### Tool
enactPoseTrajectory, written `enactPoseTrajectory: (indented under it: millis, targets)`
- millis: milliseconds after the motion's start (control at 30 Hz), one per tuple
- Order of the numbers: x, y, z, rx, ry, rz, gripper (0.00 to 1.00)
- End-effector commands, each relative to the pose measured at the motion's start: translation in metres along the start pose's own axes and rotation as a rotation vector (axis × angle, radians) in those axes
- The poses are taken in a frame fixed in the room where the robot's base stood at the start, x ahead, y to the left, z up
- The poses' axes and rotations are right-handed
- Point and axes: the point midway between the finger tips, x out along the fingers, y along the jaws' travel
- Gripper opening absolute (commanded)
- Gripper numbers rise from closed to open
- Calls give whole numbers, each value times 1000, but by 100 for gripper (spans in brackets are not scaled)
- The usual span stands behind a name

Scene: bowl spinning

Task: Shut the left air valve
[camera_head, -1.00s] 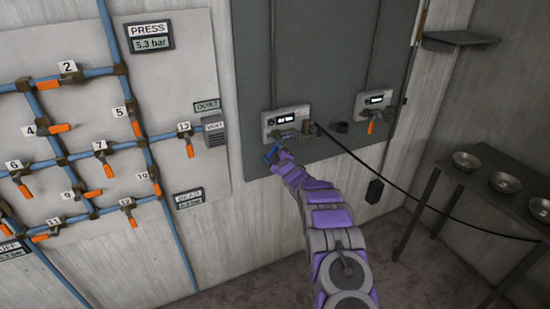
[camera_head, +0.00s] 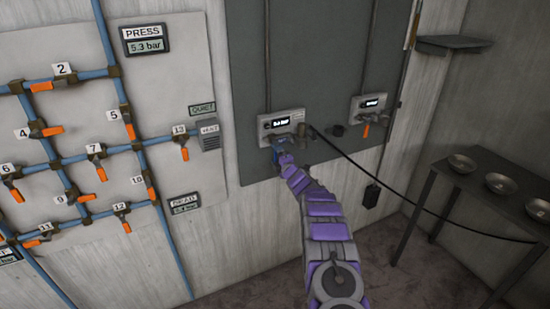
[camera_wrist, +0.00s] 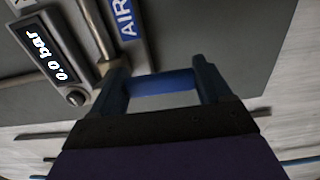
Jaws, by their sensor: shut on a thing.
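The left air valve unit (camera_head: 281,122) is a pale box with a lit display on the grey panel. In the wrist view its display (camera_wrist: 47,56) reads 0.0 bar, beside a blue AIR label (camera_wrist: 126,18). My gripper (camera_head: 280,151) is just below this unit. In the wrist view its two dark blue fingers (camera_wrist: 160,85) stand on either side of a blue bar, which looks like the valve's handle (camera_wrist: 162,83). The gripper is shut on it. In the head view the gripper hides most of the handle, which seems to point down.
A similar unit (camera_head: 368,106) with an orange handle (camera_head: 366,130) is to the right. A black cable (camera_head: 360,168) runs right from the left unit. A pipe board (camera_head: 60,150) fills the left. A table (camera_head: 475,178) with bowls stands at right.

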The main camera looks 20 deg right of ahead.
Motion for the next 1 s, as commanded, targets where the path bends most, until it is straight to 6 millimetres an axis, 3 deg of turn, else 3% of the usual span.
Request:
enactPoseTrajectory:
  millis: [467,500,700,1000]
  targets:
    - [0,-7,0,-15,2,-10,23]
    - [0,-7,0,-15,1,-11,79]
    - [0,-5,0,-14,1,-7,98]
    - [-1,-2,0,-14,1,-4,99]
